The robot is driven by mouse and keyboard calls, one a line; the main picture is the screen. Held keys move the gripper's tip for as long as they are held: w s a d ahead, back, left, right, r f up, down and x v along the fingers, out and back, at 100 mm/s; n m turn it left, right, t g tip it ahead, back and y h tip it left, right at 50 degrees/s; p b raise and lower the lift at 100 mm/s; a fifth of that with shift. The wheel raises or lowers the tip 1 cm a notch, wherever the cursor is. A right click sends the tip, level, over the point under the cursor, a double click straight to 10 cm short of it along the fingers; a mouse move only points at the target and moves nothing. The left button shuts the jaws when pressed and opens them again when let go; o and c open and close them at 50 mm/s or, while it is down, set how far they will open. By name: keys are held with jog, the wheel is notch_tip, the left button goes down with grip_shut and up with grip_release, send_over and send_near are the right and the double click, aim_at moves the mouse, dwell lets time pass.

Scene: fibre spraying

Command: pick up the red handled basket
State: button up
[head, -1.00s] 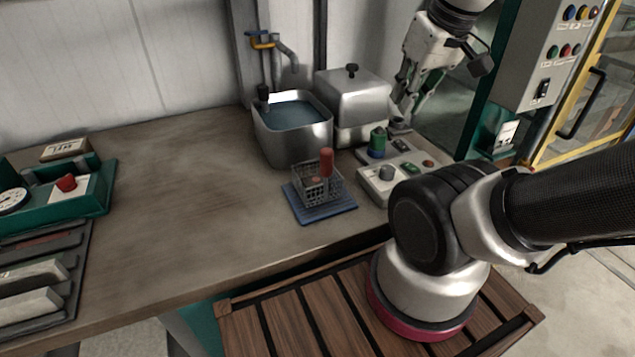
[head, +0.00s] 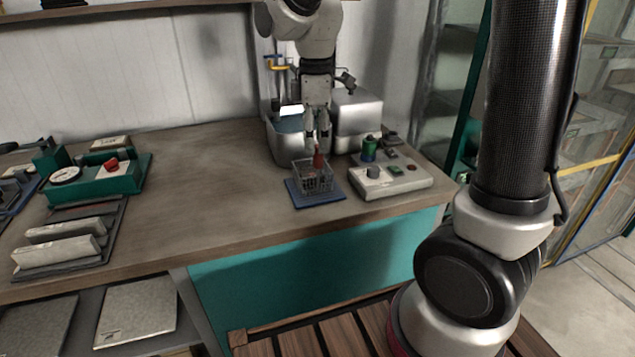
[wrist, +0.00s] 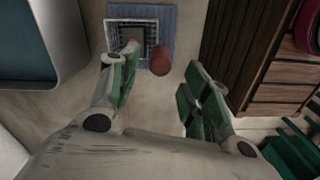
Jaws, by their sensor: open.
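The small wire basket (head: 306,180) with a red handle (head: 319,158) stands on a blue mat (head: 330,196) near the table's front edge. My gripper (head: 318,148) points down just above it, close to the handle. In the wrist view my gripper (wrist: 165,72) is open, its two green-padded fingers apart. The red handle (wrist: 160,60) shows between and a little beyond the fingertips, and the basket (wrist: 136,32) lies to its upper left. No contact with the handle is visible.
A metal water tank (head: 283,148) stands behind the basket, with a steel box (head: 358,122) to its right. A control box (head: 392,182) with knobs and a green cylinder (head: 369,150) sit right of the mat. The table (head: 200,185) left of the mat is clear.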

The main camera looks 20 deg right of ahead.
aim_at(318, 165)
jog(key=f, duration=0.6)
jog(key=shift+d+f, duration=0.25)
jog(key=shift+f, duration=0.05)
grip_shut()
